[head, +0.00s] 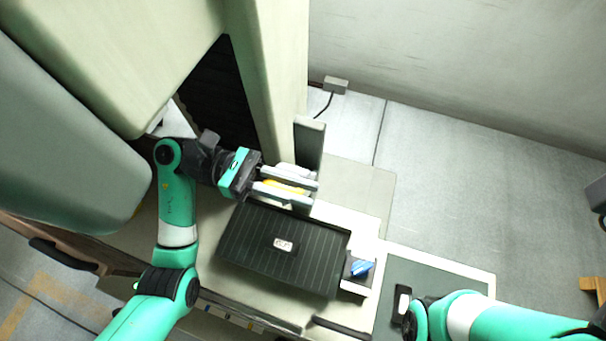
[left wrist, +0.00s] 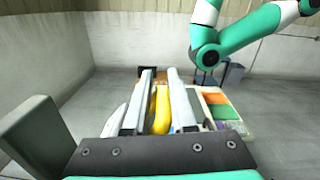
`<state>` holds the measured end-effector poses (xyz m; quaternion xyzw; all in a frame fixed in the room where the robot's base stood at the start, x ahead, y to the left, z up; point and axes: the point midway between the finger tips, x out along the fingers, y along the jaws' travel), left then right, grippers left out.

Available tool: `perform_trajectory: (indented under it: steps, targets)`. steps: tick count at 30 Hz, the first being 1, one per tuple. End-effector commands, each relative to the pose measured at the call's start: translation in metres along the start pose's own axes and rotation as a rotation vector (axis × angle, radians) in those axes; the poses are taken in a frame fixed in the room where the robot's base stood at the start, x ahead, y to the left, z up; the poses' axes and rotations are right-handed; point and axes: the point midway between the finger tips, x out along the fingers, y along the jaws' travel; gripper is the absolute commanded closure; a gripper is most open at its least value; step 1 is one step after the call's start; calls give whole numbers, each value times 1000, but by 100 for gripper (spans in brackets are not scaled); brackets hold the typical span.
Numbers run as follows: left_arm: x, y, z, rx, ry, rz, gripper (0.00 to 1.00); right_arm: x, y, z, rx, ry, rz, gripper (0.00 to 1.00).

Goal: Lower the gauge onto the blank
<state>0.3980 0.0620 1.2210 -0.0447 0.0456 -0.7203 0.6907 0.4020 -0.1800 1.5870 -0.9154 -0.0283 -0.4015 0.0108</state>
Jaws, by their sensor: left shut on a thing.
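My left gripper (head: 315,192) is shut on a yellow thing, likely the gauge (head: 284,187), between its two long pale fingers. The yellow thing also shows in the left wrist view (left wrist: 161,110), lying lengthwise between the fingers. A white rounded thing (head: 292,169) shows just beyond the upper finger in the head view; the finger partly hides it. I cannot make out for sure which thing is the blank. The gap under the held thing is hidden. My right arm comes in at the lower right of the head view; its jaws cannot be made out.
A black ribbed tray (head: 245,262) with a small pale label lies just below the left gripper in the head view. A blue crumpled thing (head: 361,268) sits beside it. A tall pale machine column (head: 272,85) rises close behind my left gripper. A dark grey mat (head: 425,277) lies to the right.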

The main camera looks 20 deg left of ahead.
Motion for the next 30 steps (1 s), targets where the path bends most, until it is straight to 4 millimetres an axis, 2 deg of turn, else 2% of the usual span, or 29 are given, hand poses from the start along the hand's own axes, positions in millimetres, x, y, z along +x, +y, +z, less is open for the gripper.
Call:
perform_trajectory:
  steps: [1, 9, 15, 21, 30]
  targets:
    - [0, -6, -14, 34, -3, -1, 100, -12, 0, 11, 0, 0, 0, 50]
    - [-1, -42, -52, 239, -4, -1, 100, -54, 0, 50, 0, 0, 0, 50]
    - [-2, -61, -74, 368, -6, -1, 100, -83, 0, 77, 0, 0, 0, 50]
    - [-2, -72, -87, 447, -7, -1, 100, -100, 0, 92, 0, 0, 0, 50]
    - [-2, -76, -88, 482, -7, 0, 100, -105, 0, 97, 0, 0, 0, 50]
